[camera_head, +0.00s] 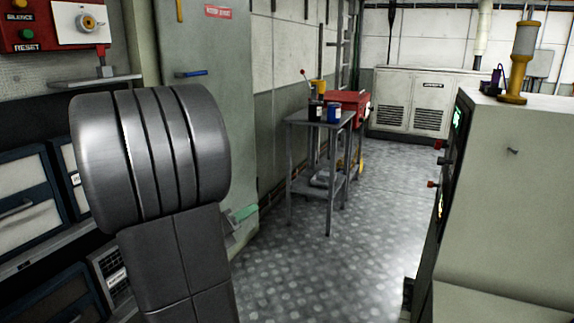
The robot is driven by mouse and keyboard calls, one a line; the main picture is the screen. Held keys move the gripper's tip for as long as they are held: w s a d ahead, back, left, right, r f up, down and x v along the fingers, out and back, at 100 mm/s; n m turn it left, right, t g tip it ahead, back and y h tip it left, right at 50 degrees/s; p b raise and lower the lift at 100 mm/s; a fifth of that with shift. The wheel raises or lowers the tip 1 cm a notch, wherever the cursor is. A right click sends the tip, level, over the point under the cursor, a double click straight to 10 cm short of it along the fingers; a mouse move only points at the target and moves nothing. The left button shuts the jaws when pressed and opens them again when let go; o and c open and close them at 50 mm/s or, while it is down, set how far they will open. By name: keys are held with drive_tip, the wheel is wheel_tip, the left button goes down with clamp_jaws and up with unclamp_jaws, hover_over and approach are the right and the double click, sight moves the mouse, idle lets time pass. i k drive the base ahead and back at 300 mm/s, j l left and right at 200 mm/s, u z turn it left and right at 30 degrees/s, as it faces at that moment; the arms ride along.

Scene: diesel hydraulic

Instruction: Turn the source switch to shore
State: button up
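No switch marked source or shore can be read in this view. A rotary knob with a yellow ring (86,22) sits on a white box at the upper left, beside a red panel (25,26) with buttons labelled SILENCE and RESET. I cannot tell whether this knob is the source switch. A grey cabinet (485,190) at the right has a dark panel with lit green displays and small red knobs on its left side, seen almost edge-on. A large grey link of my arm fills the left foreground. My gripper is not in view.
A metal stand (320,120) with cans and a red box (347,98) stands mid-room by the wall. White louvred cabinets (425,103) are at the back. A yellow-based cylinder (519,60) stands on the right cabinet. The patterned floor (345,260) between is clear.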

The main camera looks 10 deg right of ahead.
sight(439, 145)
drive_tip(key=i+z, duration=0.65)
drive_tip(key=i, duration=0.25)
drive_tip(key=i+j+z, duration=0.2)
drive_tip(key=i+z, duration=0.15)
drive_tip(key=i+j+z, duration=0.35)
drive_tip(key=i, duration=0.15)
drive_tip(key=i+j+z, duration=0.15)
drive_tip(key=i+z, duration=0.25)
drive_tip(key=i+j+z, duration=0.65)
drive_tip(key=i+z, duration=0.15)
